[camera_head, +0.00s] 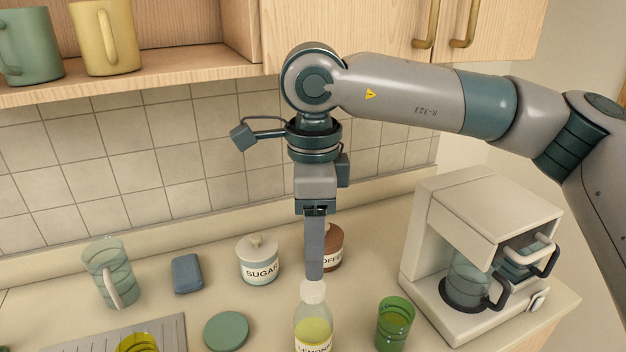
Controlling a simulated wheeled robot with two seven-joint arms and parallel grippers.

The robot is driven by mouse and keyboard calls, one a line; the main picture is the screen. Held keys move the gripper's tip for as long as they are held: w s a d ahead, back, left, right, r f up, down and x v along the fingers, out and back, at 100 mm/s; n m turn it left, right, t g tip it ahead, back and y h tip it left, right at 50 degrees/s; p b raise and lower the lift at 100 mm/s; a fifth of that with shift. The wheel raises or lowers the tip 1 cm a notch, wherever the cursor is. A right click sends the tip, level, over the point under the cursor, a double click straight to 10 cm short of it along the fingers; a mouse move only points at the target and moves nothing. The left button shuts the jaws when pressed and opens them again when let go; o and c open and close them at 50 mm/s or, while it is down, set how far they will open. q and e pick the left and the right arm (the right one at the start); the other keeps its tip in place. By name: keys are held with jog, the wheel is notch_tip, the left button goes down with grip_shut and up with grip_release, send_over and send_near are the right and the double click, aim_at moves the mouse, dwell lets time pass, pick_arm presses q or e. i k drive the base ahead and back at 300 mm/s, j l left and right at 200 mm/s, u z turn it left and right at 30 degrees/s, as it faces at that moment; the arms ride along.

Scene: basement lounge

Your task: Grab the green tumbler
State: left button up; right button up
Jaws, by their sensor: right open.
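The green tumbler (394,325) is a see-through green glass standing upright on the counter at the lower right, left of the coffee maker. My right gripper (314,276) points straight down, up and left of the tumbler in the picture and apart from it. I see the gripper edge-on, so its fingers line up as one grey bar. It is open, with nothing seen held in it. Its tips show just above the white cap of a lemonade bottle (313,325); I cannot tell whether they touch. My left gripper is not in view.
The coffee maker (475,250) stands right of the tumbler. A sugar jar (260,262), brown coffee jar (333,240), green disc (226,331), blue block (187,273) and clear pitcher (108,270) are on the counter. A shelf with mugs (105,38) hangs above.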

aim_at(396, 315)
jog(key=k+l, duration=0.3)
jog(key=k, duration=0.15)
jog(key=k+l, duration=0.3)
jog(key=k, duration=0.15)
jog(key=k+l, duration=0.25)
jog(key=k, duration=0.25)
